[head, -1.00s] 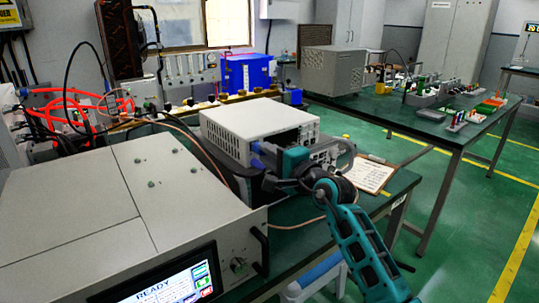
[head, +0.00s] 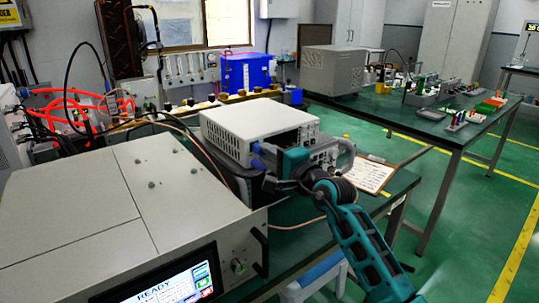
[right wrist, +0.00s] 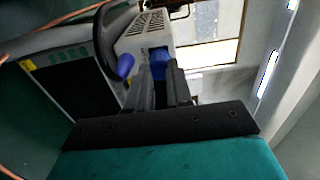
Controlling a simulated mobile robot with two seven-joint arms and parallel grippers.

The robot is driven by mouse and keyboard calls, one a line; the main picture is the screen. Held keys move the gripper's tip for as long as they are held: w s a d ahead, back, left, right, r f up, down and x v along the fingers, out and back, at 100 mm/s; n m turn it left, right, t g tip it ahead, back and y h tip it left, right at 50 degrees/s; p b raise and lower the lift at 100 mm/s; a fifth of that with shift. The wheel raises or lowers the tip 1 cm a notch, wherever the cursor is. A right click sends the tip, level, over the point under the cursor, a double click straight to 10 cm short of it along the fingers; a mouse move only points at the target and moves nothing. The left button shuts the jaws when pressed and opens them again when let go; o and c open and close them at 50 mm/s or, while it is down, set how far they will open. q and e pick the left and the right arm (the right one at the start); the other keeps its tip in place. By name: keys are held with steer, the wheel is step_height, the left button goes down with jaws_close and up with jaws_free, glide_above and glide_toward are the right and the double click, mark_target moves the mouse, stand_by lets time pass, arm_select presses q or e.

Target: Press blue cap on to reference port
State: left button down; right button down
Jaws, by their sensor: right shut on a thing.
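My right gripper (head: 264,160) reaches in front of the white bench instrument (head: 245,122), near its front left corner. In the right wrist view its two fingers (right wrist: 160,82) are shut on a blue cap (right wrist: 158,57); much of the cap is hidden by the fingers. A blue piece, likely this cap, shows small at the gripper in the head view (head: 256,149). A second rounded blue piece (right wrist: 125,66) stands just left of the fingers in the wrist view. I cannot make out the reference port or whether the cap touches it. My left gripper is not in view.
A large beige unit with a lit screen (head: 165,281) fills the front left. A clipboard (head: 370,176) lies to the right on the green bench. A thin copper-coloured cable runs near my gripper. A blue box (head: 247,72) stands at the back.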

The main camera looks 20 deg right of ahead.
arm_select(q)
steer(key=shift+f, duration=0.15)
arm_select(e)
steer(key=shift+w+a, duration=0.1)
steer(key=shift+w, duration=0.15)
steer(key=c, duration=0.9)
jaws_free()
steer(key=shift+c, duration=0.2)
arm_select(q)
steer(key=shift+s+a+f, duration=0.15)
arm_select(e)
steer(key=v, duration=1.3)
steer(key=shift+a, duration=0.1)
